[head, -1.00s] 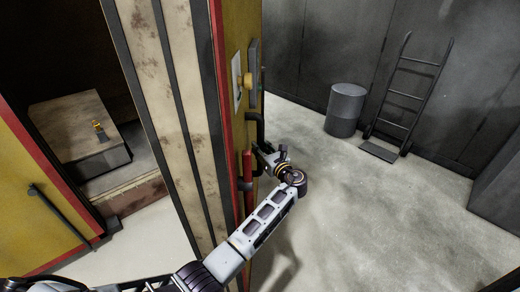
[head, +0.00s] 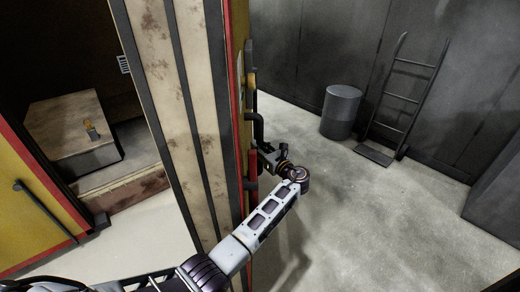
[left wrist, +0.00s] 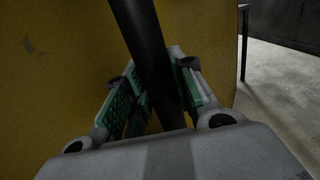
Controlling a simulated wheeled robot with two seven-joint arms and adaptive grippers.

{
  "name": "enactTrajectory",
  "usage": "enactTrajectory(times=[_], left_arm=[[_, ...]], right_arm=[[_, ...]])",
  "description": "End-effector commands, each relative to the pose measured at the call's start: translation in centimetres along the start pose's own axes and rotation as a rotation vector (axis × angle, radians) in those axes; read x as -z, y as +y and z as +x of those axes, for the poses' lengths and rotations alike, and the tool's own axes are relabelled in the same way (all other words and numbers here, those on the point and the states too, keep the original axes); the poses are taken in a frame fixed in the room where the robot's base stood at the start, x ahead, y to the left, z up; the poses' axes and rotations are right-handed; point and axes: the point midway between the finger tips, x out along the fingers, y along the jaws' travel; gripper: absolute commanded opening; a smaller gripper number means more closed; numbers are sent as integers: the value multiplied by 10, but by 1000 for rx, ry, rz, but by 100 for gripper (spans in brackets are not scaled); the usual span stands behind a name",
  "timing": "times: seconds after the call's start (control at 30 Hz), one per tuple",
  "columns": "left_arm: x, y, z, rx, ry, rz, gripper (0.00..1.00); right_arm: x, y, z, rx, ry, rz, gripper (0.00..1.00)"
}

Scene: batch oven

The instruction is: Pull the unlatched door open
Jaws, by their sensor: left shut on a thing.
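The thick oven door (head: 190,120) stands open, its cream and black striped edge facing me. Its yellow outer face shows only as a thin strip in the head view and fills much of the left wrist view (left wrist: 60,60). A black handle bar (left wrist: 142,40) runs between the green-padded fingers of my left gripper (left wrist: 155,100), which is shut on it. In the head view the left gripper (head: 266,158) is at the door's outer side, partly hidden by the door and my arm. My right gripper is not in view.
A grey drum (head: 341,111) and a hand truck (head: 402,98) stand by the back wall. The floor right of the door is clear.

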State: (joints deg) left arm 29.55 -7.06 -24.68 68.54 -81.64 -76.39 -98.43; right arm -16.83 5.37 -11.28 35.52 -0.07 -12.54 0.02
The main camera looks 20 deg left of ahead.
Motion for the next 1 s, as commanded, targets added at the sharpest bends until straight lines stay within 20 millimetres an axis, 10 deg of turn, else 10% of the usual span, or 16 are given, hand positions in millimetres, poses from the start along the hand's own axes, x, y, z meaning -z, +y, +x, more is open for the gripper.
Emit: enactTrajectory(times=[0.53, 0.57, 0.7, 1.0], left_arm=[[-3, -2, 0, -1, -4, -2, 0], [-3, -1, 0, -1, -4, -3, 29], [-2, -1, 1, -2, -2, -2, 47], [-1, 0, 1, -4, -1, 0, 48]], right_arm=[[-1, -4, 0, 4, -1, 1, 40], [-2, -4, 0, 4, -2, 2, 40], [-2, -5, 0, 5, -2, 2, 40], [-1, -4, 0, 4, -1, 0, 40]])
